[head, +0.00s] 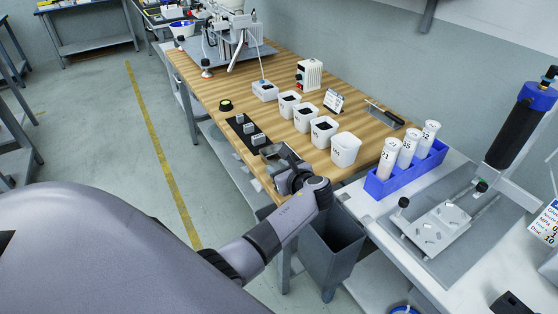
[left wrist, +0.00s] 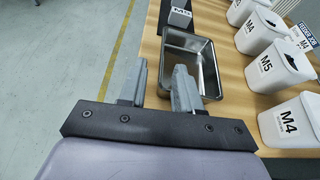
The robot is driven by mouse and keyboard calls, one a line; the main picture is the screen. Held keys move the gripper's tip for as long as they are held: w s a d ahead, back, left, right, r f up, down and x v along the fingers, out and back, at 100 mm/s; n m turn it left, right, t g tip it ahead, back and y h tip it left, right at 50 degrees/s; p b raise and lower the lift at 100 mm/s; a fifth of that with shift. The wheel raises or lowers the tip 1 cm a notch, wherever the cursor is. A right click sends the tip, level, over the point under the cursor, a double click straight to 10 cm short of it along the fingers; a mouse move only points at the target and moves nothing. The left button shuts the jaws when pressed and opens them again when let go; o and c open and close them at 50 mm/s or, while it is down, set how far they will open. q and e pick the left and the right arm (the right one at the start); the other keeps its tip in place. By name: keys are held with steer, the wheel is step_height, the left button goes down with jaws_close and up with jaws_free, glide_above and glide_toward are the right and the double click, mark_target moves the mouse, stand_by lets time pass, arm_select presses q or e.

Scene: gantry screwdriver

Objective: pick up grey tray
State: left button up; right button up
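The grey tray (left wrist: 204,50) is a shallow, shiny metal pan on the wooden table's near edge, empty as far as I see. In the head view the tray (head: 270,150) is partly hidden behind my left gripper (head: 284,168). In the left wrist view my left gripper (left wrist: 158,82) is open, with a clear gap between its fingers. Its right finger overlaps the tray's near left corner in the picture; I cannot tell if they touch. My right gripper is not in view.
White labelled bins (head: 345,149) stand in a row right of the tray. A black strip with small grey blocks (head: 249,128) lies beyond it. A blue rack with white tubes (head: 407,172) is at right. A dark waste bin (head: 331,240) stands below the edge.

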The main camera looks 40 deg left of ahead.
arm_select(q)
steer(key=shift+w+b+x, duration=0.1)
steer(key=shift+b+x, duration=0.3)
steer(key=shift+x, duration=1.1)
steer(key=shift+w+b+x, duration=0.15)
steer(key=shift+b+x, duration=0.2)
steer(key=shift+x, duration=1.2)
steer(key=shift+d, duration=0.15)
jaws_close()
